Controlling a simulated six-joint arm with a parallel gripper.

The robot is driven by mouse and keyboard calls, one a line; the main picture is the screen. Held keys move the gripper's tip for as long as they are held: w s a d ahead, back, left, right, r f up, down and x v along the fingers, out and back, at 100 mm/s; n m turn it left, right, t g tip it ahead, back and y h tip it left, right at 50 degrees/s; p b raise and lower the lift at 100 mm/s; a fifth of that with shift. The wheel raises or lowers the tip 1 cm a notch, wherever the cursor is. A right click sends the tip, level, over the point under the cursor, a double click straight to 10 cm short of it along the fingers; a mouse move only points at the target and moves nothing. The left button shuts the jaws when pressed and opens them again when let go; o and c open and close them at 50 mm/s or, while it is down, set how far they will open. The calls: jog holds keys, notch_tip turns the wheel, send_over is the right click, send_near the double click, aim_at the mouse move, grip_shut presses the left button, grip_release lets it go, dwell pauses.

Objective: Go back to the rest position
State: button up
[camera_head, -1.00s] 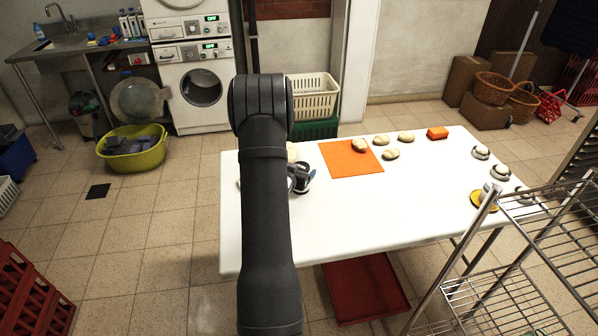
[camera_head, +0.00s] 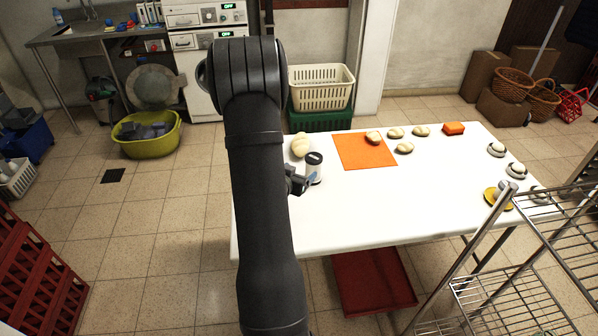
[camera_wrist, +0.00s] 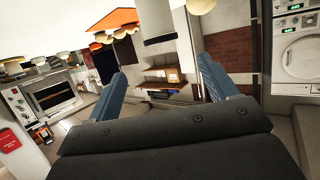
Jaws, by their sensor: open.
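My gripper (camera_head: 300,182) shows past my dark arm over the left part of the white table (camera_head: 400,215). In the wrist view its two blue fingers (camera_wrist: 168,85) are spread apart with nothing between them. A pale jar with a dark lid (camera_head: 314,168) stands upright on the table beside the gripper. A pale cylinder, likely this jar, shows ahead of the fingertips in the wrist view (camera_wrist: 157,22), apart from them. My arm hides part of the gripper.
An orange mat (camera_head: 362,153) lies on the table, with several pale rounded things around it. A pale lumpy thing (camera_head: 300,145) sits behind the jar. An orange block (camera_head: 453,128) and a yellow disc (camera_head: 496,203) are to the right. A wire rack (camera_head: 545,235) stands at the right front.

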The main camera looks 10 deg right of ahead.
aim_at(312, 160)
jog(key=x, duration=1.2)
jog(key=shift+d, duration=0.1)
jog(key=shift+r, duration=1.6)
jog(key=shift+f, duration=0.1)
